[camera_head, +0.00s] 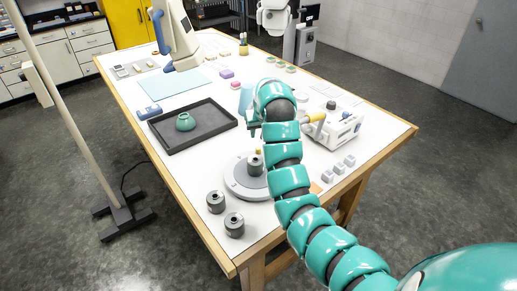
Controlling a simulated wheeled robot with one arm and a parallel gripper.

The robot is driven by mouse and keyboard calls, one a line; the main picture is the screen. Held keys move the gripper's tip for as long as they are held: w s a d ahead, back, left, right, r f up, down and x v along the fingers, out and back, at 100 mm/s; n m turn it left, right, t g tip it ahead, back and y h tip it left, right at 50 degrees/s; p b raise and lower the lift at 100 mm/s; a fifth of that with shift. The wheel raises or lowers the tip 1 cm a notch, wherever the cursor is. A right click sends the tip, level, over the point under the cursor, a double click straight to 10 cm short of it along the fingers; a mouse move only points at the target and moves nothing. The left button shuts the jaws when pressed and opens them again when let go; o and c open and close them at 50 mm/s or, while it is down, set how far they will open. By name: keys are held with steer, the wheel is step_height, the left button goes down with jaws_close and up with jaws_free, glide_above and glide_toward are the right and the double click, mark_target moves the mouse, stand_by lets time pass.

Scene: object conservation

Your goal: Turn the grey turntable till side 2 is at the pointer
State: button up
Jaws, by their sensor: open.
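The grey turntable (238,187) is a round disc on the near part of the white table. A dark grey-green cylinder (255,168) stands on it. My teal arm crosses the turntable's right side and hides part of it. My gripper (254,131) is beyond the turntable, at the far end of the arm, and seems to touch nothing. Its fingers are small and partly hidden by the arm. A small yellow piece (259,151) shows at the turntable's far edge; I cannot tell whether it is the pointer. No side number is readable.
Two dark cylinders (234,224) stand near the table's front corner. A black tray (215,117) with a green pot (185,122) lies left of my gripper. A white device (338,127) and several small grey blocks (339,168) are to the right. The table's left front strip is clear.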

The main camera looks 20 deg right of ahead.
mark_target(258, 148)
steer(key=p+x, duration=0.1)
steer(key=x, duration=1)
steer(key=shift+w+f, duration=0.2)
steer(key=shift+f, duration=0.1)
jaws_close()
